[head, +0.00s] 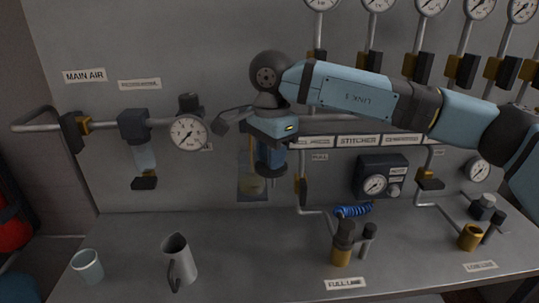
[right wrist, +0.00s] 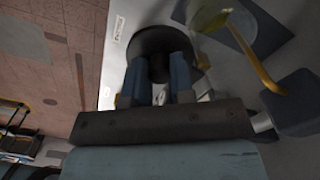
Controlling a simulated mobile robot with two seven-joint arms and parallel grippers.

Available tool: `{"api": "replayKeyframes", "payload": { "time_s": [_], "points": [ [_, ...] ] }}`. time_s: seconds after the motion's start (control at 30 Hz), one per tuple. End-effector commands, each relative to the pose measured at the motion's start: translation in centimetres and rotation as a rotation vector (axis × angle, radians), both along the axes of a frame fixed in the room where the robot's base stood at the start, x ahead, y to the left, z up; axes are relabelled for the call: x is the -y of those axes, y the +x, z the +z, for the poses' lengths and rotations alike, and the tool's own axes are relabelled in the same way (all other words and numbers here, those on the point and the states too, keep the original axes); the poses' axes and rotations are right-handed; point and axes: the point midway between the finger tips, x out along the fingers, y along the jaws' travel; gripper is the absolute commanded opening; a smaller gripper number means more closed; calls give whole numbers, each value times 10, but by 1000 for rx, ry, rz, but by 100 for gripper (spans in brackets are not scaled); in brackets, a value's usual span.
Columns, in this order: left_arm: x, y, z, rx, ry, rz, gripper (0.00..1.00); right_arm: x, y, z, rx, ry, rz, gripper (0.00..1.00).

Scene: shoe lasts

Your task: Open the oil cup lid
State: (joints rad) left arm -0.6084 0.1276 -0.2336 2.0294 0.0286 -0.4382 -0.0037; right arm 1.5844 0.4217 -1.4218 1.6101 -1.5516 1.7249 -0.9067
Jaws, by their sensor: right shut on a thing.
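My right gripper (head: 271,162) is in front of the back panel in the middle of the head view, pointing down. In the right wrist view its two blue fingers (right wrist: 157,82) are shut on the dark stem of a round black piece (right wrist: 160,40), which looks like the oil cup lid. In the head view a dark part (head: 272,180) shows just below the fingers. A yellowish cup (head: 252,186), likely the oil cup, is behind and left of them, partly hidden. Its yellow surface also shows in the right wrist view (right wrist: 208,16). My left gripper is not in view.
A round gauge (head: 187,133) and pipe are left of the gripper. A grey jug (head: 178,260) and a small cup (head: 87,266) stand on the bench at left. A brass-based fitting (head: 341,255) and a dark gauge box (head: 381,177) are at right. The bench front centre is clear.

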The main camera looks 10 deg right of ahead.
Motion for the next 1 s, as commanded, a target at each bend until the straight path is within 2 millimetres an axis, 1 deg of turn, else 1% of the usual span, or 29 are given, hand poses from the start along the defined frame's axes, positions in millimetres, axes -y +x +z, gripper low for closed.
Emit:
{"api": "replayKeyframes", "payload": {
  "time_s": [0.1, 0.13, 0.17, 0.2, 0.23, 0.5, 0.63, 0.77, 1.0],
  "points": [
    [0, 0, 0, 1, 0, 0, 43, 0, 0, 1, 2, 2, -1, 0],
    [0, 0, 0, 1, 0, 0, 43, 0, 1, 1, 2, 2, -1, 27],
    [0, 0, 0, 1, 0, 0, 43, 0, 1, 1, 2, 2, -1, 34],
    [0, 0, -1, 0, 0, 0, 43, 0, 0, 1, 2, 2, -1, 43],
    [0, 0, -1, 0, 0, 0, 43, 0, 0, 1, 2, 2, -1, 49],
    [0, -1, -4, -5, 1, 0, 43, 0, 0, 1, 1, 1, -1, 49],
    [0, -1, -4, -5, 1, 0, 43, 0, 1, 9, 2, 0, -1, 49],
    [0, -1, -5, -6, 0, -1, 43, 0, 0, 31, 4, 1, -1, 49],
    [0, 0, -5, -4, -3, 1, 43, -1, 0, 87, 4, 1, 0, 49]
  ]
}}
